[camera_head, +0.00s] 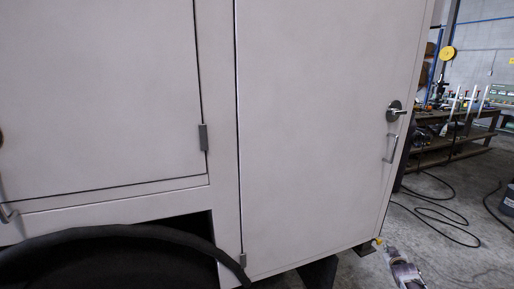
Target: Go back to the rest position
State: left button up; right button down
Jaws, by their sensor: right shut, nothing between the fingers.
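My right gripper (381,246) shows small at the bottom right of the head view, near the lower right corner of a large grey cabinet (320,120). Its arm runs down out of the bottom edge. The gripper is shut, with nothing seen in it. I cannot tell whether it touches the cabinet. My left gripper is not in view.
The cabinet fills most of the view; its right door has a handle (396,111). A large dark curved shape (110,262) covers the bottom left. At the right stands a loaded workbench (455,135). Black cables (440,212) lie on the concrete floor (395,232).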

jog(key=s+a+f+n+g+y, duration=0.1)
jog(key=s+a+f+g, duration=0.1)
jog(key=s+a+f, duration=0.55)
jog(key=s+a+f+g+y, duration=0.1)
jog(key=s+a+f+g, duration=0.1)
jog(key=s+f, duration=0.95)
jog(key=s+a+f+n+g, duration=0.1)
jog(key=s+a+f, duration=0.45)
jog(key=f, duration=0.75)
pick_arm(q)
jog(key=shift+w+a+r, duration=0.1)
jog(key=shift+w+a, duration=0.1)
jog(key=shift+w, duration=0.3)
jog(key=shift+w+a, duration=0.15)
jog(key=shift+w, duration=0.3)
pick_arm(e)
jog(key=s+a+f+g, duration=0.2)
jog(key=s+a+f, duration=0.2)
jog(key=s, duration=1)
jog(key=s+a+f+g+y, duration=0.1)
jog(key=s+a+f, duration=0.4)
jog(key=s, duration=0.9)
jog(key=s+a+f+g+y, duration=0.1)
jog(key=s+a+f, duration=0.3)
jog(key=s, duration=1)
jog(key=shift+a+f+g, duration=0.15)
jog(key=shift+f+g, duration=0.5)
jog(key=shift+g, duration=0.25)
